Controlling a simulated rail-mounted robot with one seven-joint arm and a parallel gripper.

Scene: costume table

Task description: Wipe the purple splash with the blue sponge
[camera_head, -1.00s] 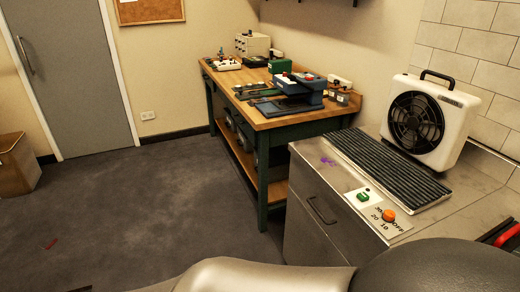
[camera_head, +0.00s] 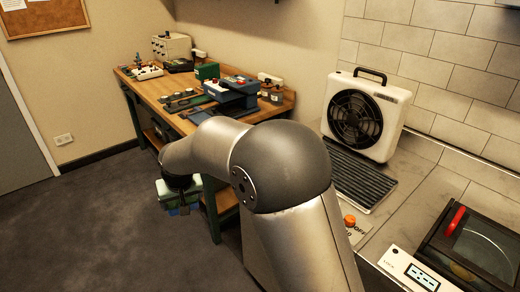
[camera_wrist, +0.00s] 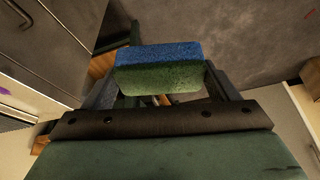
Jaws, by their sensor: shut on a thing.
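The sponge (camera_wrist: 158,68), blue on one side and green on the other, sits between the two fingers of my gripper (camera_wrist: 163,82) in the wrist view. My gripper is shut on it and holds it above the dark floor. In the head view my gripper (camera_head: 180,197) is low, left of the steel counter and in front of the workbench, partly hidden by my arm. A small purple mark (camera_wrist: 4,91) shows at the left edge of the wrist view on a pale surface, apart from the sponge. In the head view my arm hides the splash area.
A wooden workbench (camera_head: 158,88) with tools stands behind my arm. On the counter are a white fan (camera_head: 366,115), a dark ridged mat (camera_head: 358,180), an orange knob (camera_head: 349,220) and a dark glass-topped device (camera_head: 480,245). The floor (camera_head: 90,225) at left is open.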

